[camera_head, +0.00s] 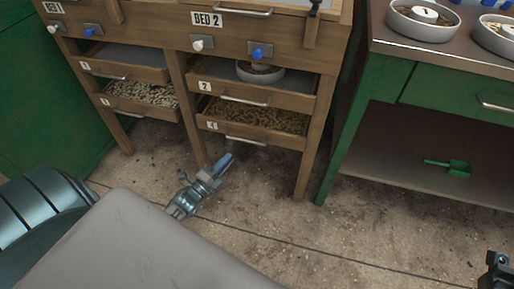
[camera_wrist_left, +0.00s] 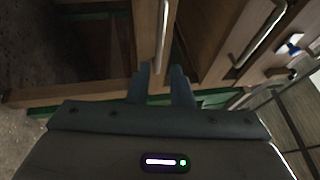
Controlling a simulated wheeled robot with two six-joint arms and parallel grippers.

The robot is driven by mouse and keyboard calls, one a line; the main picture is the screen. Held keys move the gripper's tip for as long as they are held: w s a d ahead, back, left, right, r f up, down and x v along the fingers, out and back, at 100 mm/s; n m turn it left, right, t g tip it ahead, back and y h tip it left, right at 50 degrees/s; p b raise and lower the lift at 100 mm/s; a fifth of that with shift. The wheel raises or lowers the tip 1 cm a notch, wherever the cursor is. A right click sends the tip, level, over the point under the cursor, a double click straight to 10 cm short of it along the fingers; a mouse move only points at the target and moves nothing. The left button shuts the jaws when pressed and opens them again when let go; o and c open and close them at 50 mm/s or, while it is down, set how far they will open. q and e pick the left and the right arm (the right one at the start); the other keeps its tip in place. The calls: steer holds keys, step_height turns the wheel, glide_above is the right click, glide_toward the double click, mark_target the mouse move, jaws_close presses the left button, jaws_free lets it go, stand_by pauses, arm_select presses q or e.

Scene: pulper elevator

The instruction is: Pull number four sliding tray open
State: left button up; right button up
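The number four sliding tray (camera_head: 253,119) is the lower one under BED 2, with brown beans in it and a metal handle (camera_head: 246,141) on its wooden front. My left gripper (camera_head: 227,160) is in front of and a little below this tray, left of its handle. In the left wrist view the two fingers (camera_wrist_left: 161,84) stand apart, with a pale handle-like strip (camera_wrist_left: 161,38) ahead between them. I see no contact with it. Only a dark part of what seems my right gripper (camera_head: 497,270) shows at the lower right corner; its fingers cannot be made out.
The number two tray (camera_head: 257,98) sits just above, with a white bowl (camera_head: 260,74) in it. A cabinet leg (camera_head: 306,165) stands right of the trays. A green table (camera_head: 400,130) is further right. The concrete floor in front is clear.

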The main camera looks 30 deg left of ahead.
mark_target(245, 140)
arm_select(q)
steer(key=b+x, duration=0.1)
steer(key=x, duration=0.9)
steer(key=shift+w+f+b, duration=0.1)
steer(key=shift+w+b, duration=0.05)
steer(key=shift+b, duration=0.15)
steer(key=shift+c, duration=0.2)
jaws_close()
